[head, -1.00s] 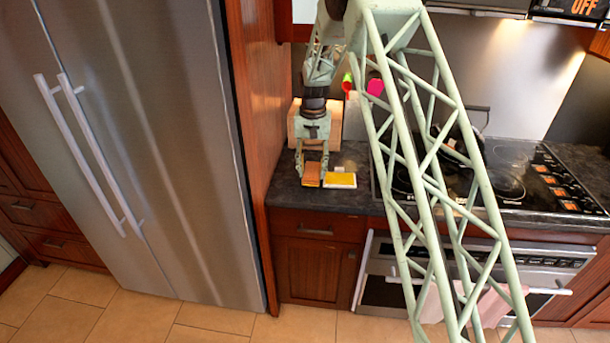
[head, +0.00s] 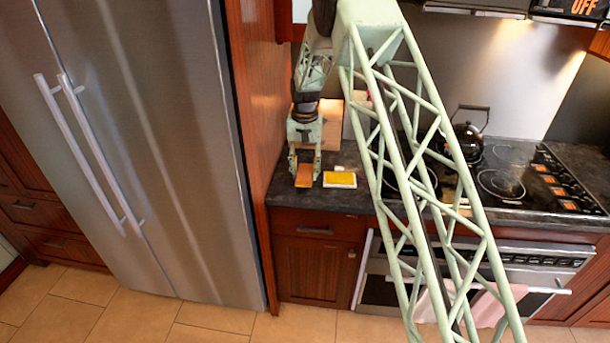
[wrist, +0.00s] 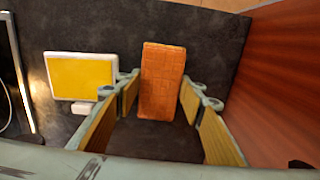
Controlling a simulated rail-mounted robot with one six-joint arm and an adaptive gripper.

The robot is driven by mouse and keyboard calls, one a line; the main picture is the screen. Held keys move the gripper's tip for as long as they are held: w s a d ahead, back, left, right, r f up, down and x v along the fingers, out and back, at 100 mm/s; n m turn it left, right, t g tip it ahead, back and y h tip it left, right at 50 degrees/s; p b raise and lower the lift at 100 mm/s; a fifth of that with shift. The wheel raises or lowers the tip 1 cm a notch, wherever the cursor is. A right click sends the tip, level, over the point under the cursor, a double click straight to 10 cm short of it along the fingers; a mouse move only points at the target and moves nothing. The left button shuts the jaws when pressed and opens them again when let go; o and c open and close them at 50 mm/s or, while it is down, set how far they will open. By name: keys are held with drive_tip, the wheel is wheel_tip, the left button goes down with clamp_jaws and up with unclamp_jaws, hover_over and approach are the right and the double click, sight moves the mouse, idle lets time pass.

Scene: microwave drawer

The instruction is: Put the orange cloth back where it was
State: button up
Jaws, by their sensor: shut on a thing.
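The orange cloth (head: 304,178) is a small, folded, block-like piece near the front of the dark counter. My gripper (head: 304,170) points down at it and is shut on it. In the wrist view the cloth (wrist: 162,82) stands out between the two fingertips (wrist: 160,95). I cannot tell whether its underside touches the counter. A yellow pad on a white holder (head: 340,180) lies just right of the cloth, apart from it; it also shows in the wrist view (wrist: 82,76).
The reddish wood panel (head: 250,130) beside the fridge rises close on the left of my gripper. A wooden block (head: 327,122) stands behind. The stove (head: 500,185) with a black kettle (head: 467,142) is to the right. The counter's front edge is near.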

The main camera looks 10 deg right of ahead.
sight(305, 172)
drive_tip(key=shift+f, duration=0.65)
drive_tip(key=shift+f, duration=0.15)
drive_tip(key=o, duration=1)
drive_tip(key=shift+c, duration=0.2)
wheel_tip(305, 172, up, 11)
drive_tip(key=shift+f, duration=0.1)
drive_tip(key=shift+r, duration=0.75)
drive_tip(key=shift+r, duration=0.15)
